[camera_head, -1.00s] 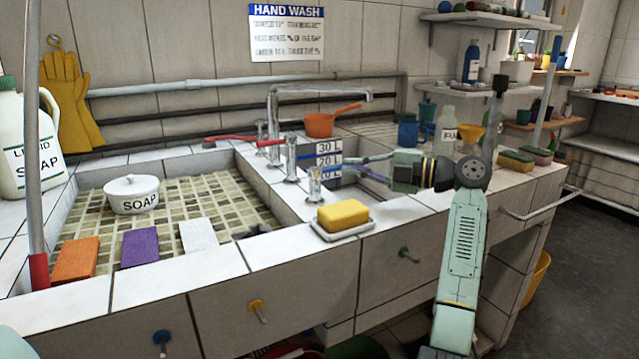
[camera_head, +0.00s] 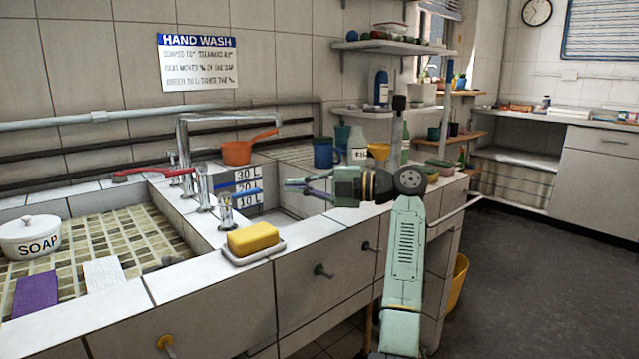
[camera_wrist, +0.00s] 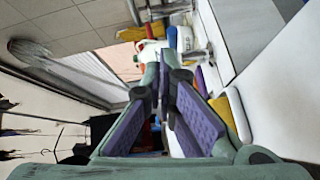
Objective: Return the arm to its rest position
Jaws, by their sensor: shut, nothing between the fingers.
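My gripper (camera_head: 290,187) is at the end of my pale green arm, in front of the sink in the head view. Its thin fingers point left toward the taps (camera_head: 225,205) and hold nothing. In the wrist view the two purple-padded fingers (camera_wrist: 168,72) run close together at their tips, with nothing between them. The gripper is above and to the right of the yellow sponge (camera_head: 252,238) in the picture, apart from it.
The tiled sink counter (camera_head: 215,283) runs below my arm. Shelves (camera_head: 395,47) hang behind my arm. Open floor (camera_head: 540,270) lies to the right.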

